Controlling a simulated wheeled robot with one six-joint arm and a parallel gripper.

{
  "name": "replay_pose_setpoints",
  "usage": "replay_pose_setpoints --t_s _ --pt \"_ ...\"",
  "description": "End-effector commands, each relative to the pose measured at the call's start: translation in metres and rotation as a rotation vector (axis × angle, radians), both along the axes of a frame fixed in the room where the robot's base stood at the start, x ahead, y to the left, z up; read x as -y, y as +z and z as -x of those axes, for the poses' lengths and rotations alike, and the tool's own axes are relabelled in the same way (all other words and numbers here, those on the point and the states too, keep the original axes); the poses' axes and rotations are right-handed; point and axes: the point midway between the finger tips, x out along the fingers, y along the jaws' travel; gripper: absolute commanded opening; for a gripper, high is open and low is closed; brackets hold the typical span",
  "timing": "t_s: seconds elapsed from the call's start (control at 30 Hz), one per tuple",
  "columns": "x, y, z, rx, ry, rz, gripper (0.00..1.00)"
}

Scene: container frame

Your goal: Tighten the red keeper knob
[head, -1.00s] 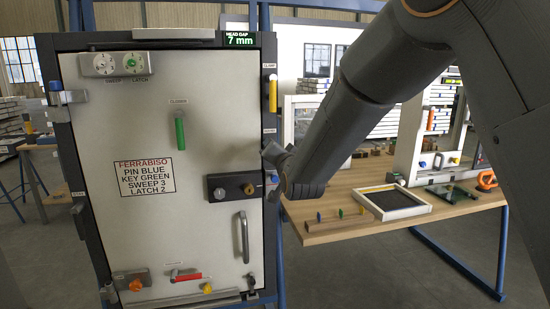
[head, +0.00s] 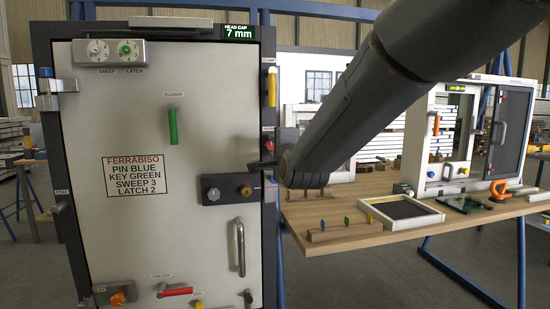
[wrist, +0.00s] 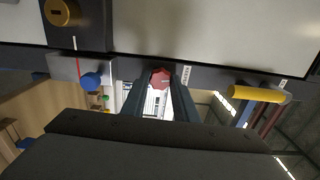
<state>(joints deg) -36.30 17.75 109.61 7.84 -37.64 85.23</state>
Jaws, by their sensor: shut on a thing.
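The red keeper knob (wrist: 160,77) shows in the wrist view as a small faceted knob at the edge of the pale door. My gripper (wrist: 161,84) has its two fingers on either side of it, shut on it. In the head view my gripper (head: 262,165) is at the right edge of the door frame, just right of the black lock plate (head: 228,188). The display (head: 239,32) above the door reads HEAD GAP 7 mm.
A yellow handle (wrist: 255,94) and a blue knob (wrist: 92,82) lie either side of the red knob along the frame. A metal door handle (head: 240,247) is below. A wooden bench (head: 345,235) with a tray and tools stands at the right.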

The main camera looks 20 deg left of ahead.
Motion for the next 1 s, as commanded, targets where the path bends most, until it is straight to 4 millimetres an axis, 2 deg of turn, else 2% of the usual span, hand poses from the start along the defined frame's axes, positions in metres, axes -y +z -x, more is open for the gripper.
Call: replay_pose_setpoints --t_s 0.4,0.9,0.93,1.0 --pt "0.0002 -0.0019 -0.0002 -0.089 0.000 -0.144 0.04" --pt "0.0002 -0.0009 -0.0001 -0.099 -0.001 -0.160 0.04" --pt "0.0002 -0.0009 -0.0001 -0.099 -0.001 -0.160 0.28" --pt "0.0002 -0.0008 -0.0001 -0.099 -0.001 -0.160 0.40"
